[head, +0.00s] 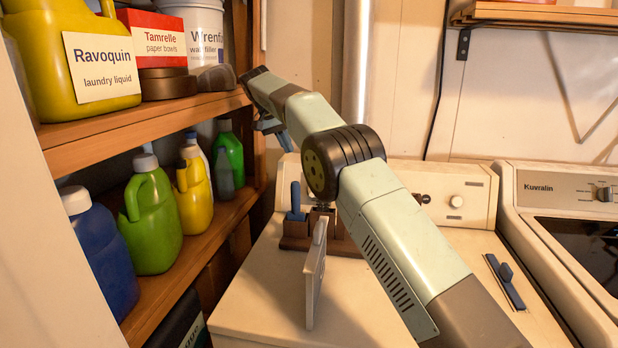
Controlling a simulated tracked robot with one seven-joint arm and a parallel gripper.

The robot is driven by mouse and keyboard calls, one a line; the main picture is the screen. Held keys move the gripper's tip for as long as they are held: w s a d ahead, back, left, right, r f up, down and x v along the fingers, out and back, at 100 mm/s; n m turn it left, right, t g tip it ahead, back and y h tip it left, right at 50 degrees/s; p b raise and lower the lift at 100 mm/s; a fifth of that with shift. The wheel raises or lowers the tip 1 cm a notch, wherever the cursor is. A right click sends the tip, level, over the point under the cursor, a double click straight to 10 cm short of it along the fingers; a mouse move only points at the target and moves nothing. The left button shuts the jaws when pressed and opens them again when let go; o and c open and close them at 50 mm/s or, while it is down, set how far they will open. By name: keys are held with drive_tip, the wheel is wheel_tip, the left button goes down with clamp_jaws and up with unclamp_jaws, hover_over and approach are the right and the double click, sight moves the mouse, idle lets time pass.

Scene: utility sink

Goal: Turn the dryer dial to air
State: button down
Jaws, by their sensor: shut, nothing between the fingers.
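A white machine (262,290) stands in the middle, with a pale round knob (456,202) and a small dark knob (421,198) on its back panel. My arm hides part of that panel. The machine at the right, marked Kuvralin (541,187), has a dark dial (605,193) with small marks around it, too small to read. I cannot tell which machine is the dryer. My gripper (272,127) shows only in part as a bluish shape behind my arm, beside the shelf and left of both panels. It is shut and empty, away from the dials.
Wooden shelves (145,122) at the left hold jugs, bottles and boxes. A brown block with a blue peg (295,199) and an upright pale panel (315,275) stand on the middle machine. A blue handled piece (505,282) lies at its right. A wall shelf (530,14) hangs above.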

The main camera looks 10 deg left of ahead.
drive_tip(key=x, duration=0.9)
drive_tip(key=shift+d+f, duration=0.1)
drive_tip(key=shift+f, duration=0.2)
drive_tip(key=shift+s+d+f, duration=0.1)
drive_tip(key=shift+d+f, duration=0.25)
drive_tip(key=shift+d, duration=0.25)
drive_tip(key=shift+s+d+f, duration=0.1)
drive_tip(key=shift+d+f, duration=0.2)
drive_tip(key=shift+d, duration=0.3)
drive_tip(key=shift+s+d+f, duration=0.1)
drive_tip(key=shift+d+f, duration=0.25)
drive_tip(key=shift+d, duration=0.25)
